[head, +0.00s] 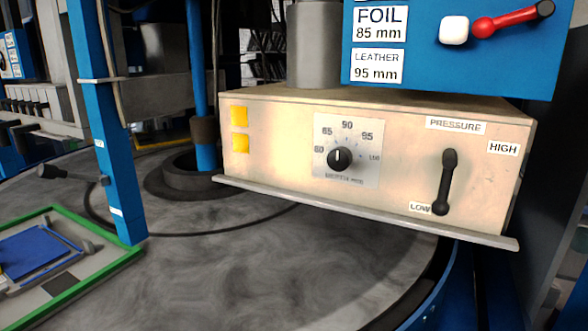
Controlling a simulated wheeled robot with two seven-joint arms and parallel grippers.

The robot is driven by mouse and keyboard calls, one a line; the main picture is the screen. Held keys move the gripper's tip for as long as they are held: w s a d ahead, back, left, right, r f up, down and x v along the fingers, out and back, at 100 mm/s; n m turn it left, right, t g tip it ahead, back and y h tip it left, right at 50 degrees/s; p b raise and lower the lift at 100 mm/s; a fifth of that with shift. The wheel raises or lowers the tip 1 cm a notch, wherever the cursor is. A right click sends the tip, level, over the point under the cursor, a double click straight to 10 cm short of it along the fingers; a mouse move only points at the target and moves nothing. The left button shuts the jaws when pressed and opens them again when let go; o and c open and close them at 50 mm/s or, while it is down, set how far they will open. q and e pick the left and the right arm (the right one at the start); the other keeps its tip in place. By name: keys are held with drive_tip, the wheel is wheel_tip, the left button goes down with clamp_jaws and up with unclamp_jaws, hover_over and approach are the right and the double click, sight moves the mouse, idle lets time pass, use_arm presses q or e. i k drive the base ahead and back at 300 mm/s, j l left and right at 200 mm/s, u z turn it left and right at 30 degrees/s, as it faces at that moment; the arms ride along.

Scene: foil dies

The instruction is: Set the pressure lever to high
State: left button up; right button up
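The pressure lever (445,182) is a black bar on the right part of the beige control box's front (280,150). It stands nearly upright, its lower end right beside the LOW label (420,207). The HIGH label (503,148) is up and to the right of its upper end, with a gap between. The PRESSURE label (456,125) is above it. I cannot tell which end is the pivot. Neither of my grippers is in view.
A black temperature dial (339,158) is left of the lever. A blue panel (440,75) with a red-armed lever (502,22) overhangs the box. A metal ledge (370,213) runs below. A green-framed tray (122,262) lies at left on the grey round table (230,270).

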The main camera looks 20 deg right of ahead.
sight(440, 207)
drive_tip(key=k+j+z, duration=0.15)
drive_tip(key=z, duration=1.5)
